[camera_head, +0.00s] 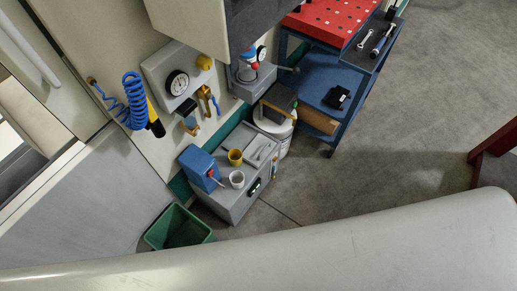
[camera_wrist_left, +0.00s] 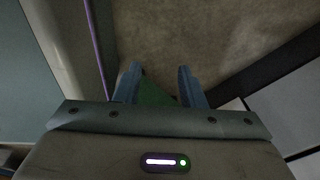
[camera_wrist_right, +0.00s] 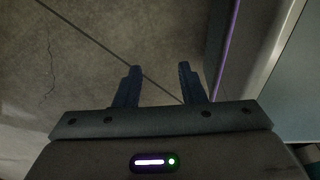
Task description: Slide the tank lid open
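A grey tank-like cabinet (camera_head: 231,202) stands low against the wall in the middle of the head view. Its top carries a grey panel with a raised handle (camera_head: 262,153), which looks like the lid; it appears closed, though the seam is too small to judge. My right gripper (camera_wrist_right: 160,68) is open and empty over bare floor. Neither gripper shows in the head view.
A green bin (camera_head: 179,228) stands left of the cabinet. A white bucket (camera_head: 273,125) stands behind it. A blue cart (camera_head: 324,84) with a red top (camera_head: 337,20) is at the back right. A gauge panel (camera_head: 158,67) hangs above. The floor (camera_head: 400,130) at right is mostly clear.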

